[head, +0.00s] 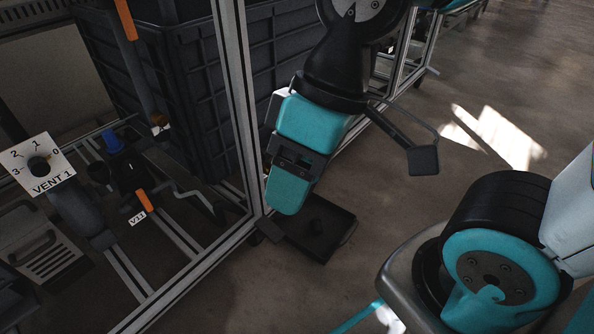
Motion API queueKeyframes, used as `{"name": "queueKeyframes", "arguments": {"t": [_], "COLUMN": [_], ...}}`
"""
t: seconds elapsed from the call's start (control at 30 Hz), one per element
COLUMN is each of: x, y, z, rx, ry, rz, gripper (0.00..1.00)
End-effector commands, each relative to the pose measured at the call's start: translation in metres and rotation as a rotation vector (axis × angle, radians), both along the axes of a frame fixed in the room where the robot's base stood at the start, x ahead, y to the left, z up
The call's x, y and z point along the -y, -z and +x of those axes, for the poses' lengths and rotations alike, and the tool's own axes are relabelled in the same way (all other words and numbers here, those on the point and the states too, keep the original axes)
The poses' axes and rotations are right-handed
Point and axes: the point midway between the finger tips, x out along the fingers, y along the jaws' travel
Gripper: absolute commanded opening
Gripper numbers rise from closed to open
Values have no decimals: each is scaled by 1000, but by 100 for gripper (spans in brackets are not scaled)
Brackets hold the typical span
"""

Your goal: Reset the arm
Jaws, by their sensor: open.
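My gripper (290,192) hangs at the end of my arm in the middle of the head view, pointing down. It has teal and black housings, and I see nothing held in it. It is open, though its fingertips are hard to make out from this angle. It appears in front of the right post of a metal frame in the picture, and I cannot tell the gap between them. A lower joint of my arm, teal and black, fills the lower right.
An aluminium frame (236,90) stands at the left, with a dark ribbed crate (205,85) behind its post. The frame carries a white VENT 1 dial plate (40,168), an orange-handled valve (145,200) tagged V11 and a blue knob (112,142). Open floor (480,95) lies right.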

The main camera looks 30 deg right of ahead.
Motion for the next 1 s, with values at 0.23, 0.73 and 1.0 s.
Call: {"name": "queueKeyframes", "arguments": {"t": [0.23, 0.73, 1.0], "x": [0, 0, 0], "y": [-7, -163, -264], "z": [1, 2, 2], "rx": [1, 2, 1], "ry": [3, 4, 5], "rz": [0, 1, 1], "gripper": [58, 58, 58]}}
